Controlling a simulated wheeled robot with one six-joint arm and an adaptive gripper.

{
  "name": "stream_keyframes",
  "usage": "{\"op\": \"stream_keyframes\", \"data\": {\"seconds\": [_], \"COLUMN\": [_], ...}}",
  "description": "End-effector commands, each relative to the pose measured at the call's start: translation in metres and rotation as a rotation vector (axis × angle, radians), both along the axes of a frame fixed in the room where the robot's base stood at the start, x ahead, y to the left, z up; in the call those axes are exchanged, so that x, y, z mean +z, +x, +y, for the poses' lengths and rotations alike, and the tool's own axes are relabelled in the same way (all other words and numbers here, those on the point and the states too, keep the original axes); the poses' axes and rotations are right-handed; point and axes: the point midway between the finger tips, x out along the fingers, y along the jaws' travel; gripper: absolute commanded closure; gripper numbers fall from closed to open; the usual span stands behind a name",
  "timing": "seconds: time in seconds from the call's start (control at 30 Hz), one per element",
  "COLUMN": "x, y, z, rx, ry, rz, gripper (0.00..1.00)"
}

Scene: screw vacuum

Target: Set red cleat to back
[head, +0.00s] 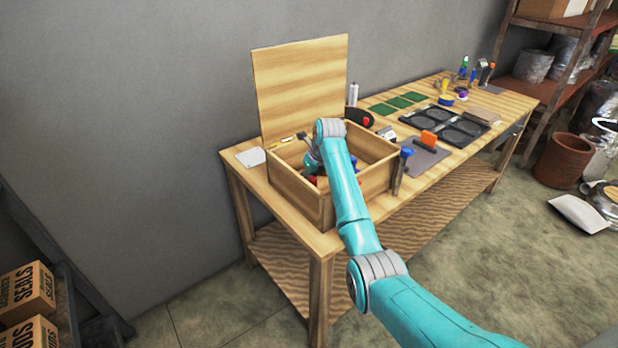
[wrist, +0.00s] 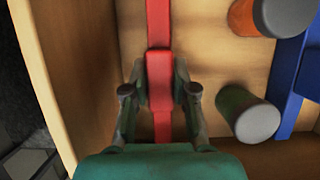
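In the wrist view the red cleat (wrist: 159,80) is a thick red block on a narrower red strip (wrist: 159,22) that runs up and down the picture over the box floor. My gripper (wrist: 159,84) is around the cleat, one finger pad against each side, and looks shut on it. In the head view my gripper is down inside the open wooden box (head: 295,199), mostly hidden by my arm and the box walls. A small bit of red (head: 312,180) shows beside my arm there.
In the wrist view a green cylinder (wrist: 247,112), an orange cylinder (wrist: 246,17) and a blue bar (wrist: 293,85) lie right of my gripper. The box wall (wrist: 52,75) is close on the left. The raised lid (head: 300,85) stands behind the box on the workbench (head: 325,240).

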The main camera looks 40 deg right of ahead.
Motion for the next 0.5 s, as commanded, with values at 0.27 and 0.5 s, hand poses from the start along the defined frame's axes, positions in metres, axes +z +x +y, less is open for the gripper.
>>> {"op": "stream_keyframes", "data": {"seconds": [0.27, 0.5], "x": [-0.0003, 0.0044], "y": [0.0000, -0.0014], "z": [0.0005, 0.0001], "rx": [0.000, 0.000], "ry": [0.000, 0.000], "rz": [0.001, -0.001], "gripper": [0.48, 0.48]}}
